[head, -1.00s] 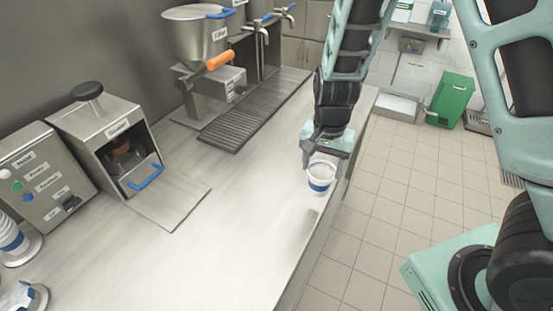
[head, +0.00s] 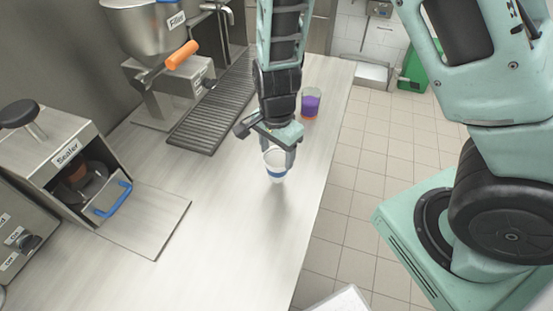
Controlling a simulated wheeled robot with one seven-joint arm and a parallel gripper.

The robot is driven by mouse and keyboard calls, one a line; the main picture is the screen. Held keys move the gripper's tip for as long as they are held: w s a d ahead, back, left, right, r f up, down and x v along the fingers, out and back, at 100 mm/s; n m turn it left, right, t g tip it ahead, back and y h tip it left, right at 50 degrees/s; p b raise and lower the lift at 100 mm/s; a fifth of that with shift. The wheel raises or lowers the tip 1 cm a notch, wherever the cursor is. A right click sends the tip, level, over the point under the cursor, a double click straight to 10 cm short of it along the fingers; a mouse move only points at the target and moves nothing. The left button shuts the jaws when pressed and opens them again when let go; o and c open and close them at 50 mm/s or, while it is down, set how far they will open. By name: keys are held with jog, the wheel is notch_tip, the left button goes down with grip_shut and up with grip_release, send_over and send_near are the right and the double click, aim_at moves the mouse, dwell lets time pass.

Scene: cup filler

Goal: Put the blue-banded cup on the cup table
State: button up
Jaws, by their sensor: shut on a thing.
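The blue-banded cup (head: 275,168) is white with a blue band near its lower part. My gripper (head: 277,148) is shut on it from above, at the cup's upper part. The cup hangs upright over the metal counter (head: 232,225); a faint shadow lies below it, and I cannot tell the exact gap. A pale flat surface (head: 343,302) shows at the bottom edge, right of the counter; I cannot tell whether it is the cup table.
A purple and orange cup (head: 311,107) stands on the counter behind my gripper. The filler (head: 165,60) and drip grate (head: 212,112) are back left. The sealer (head: 75,165) with its blue handle is at left. The tiled floor (head: 345,200) is open on the right.

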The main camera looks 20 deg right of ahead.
aim_at(277, 157)
jog(key=shift+f, duration=1.55)
jog(key=shift+f, duration=0.2)
jog(key=o, duration=1.2)
jog(key=shift+c, duration=0.2)
notch_tip(277, 157, up, 12)
jog(key=s+a+r+n, duration=0.3)
jog(key=s+r+n, duration=0.1)
jog(key=s+n, duration=0.5)
jog(key=s+a+r+n, duration=0.3)
jog(key=s+r+n, duration=0.2)
jog(key=s+n, duration=0.4)
jog(key=n, duration=0.3)
jog(key=shift+a+r+y, duration=0.15)
jog(key=shift+r+y, duration=0.15)
